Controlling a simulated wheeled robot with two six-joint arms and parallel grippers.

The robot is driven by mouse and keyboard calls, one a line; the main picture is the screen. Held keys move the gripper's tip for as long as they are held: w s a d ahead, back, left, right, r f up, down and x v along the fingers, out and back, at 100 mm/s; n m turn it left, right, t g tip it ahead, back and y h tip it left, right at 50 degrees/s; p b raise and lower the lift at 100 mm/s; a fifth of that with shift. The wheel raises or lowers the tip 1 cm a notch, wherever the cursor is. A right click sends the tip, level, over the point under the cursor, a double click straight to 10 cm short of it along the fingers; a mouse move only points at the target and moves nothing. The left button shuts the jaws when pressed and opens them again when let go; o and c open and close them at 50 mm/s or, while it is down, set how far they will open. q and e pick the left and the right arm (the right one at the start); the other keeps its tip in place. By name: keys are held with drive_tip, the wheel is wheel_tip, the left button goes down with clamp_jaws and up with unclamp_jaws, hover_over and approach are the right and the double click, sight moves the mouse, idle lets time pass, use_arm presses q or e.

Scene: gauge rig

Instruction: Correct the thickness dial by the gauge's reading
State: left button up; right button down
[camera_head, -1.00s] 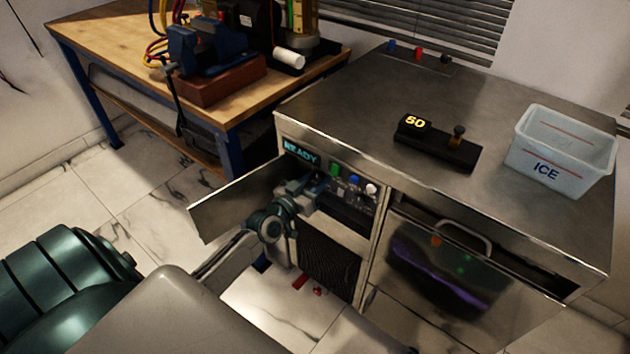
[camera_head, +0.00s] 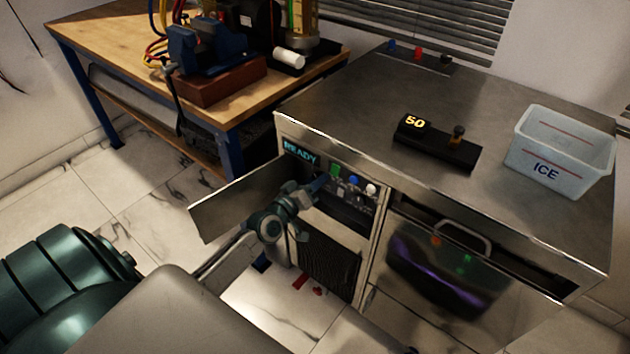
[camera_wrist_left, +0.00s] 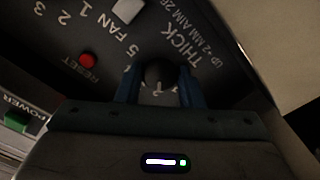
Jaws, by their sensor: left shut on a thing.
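The thickness dial (camera_wrist_left: 160,72) is a dark round knob on a dark panel in the left wrist view, beside the lettering "THICK." and "UP=2 MM AIM 28", the last part cut off. Numbers ring it, partly hidden by my fingers. My left gripper (camera_wrist_left: 159,88) is shut on this dial, one blue finger on each side. In the head view my left gripper (camera_head: 318,187) is at the control panel behind the open door and hides the dial. The gauge (camera_head: 438,144) is a black block on the steel top with a yellow "50" display. My right gripper is not in view.
The open panel door (camera_head: 245,202) stands left of my arm. A "READY" display (camera_head: 300,152) is lit. A red reset button (camera_wrist_left: 88,60), fan switch (camera_wrist_left: 128,10) and green power switch (camera_wrist_left: 17,121) are close by. An ICE bin (camera_head: 562,150) stands on the top's right.

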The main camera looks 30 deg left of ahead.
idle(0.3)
use_arm(q)
drive_tip(key=o, duration=1)
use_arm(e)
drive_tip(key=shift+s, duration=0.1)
use_arm(q)
drive_tip(key=s, duration=0.3)
drive_tip(key=s+p, duration=0.1)
drive_tip(key=s, duration=0.3)
drive_tip(key=s+a, duration=0.1)
drive_tip(key=s, duration=0.3)
drive_tip(key=shift+p, duration=0.3)
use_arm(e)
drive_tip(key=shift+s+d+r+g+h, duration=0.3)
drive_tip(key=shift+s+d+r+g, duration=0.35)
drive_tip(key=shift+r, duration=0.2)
use_arm(q)
drive_tip(key=shift+w, duration=0.1)
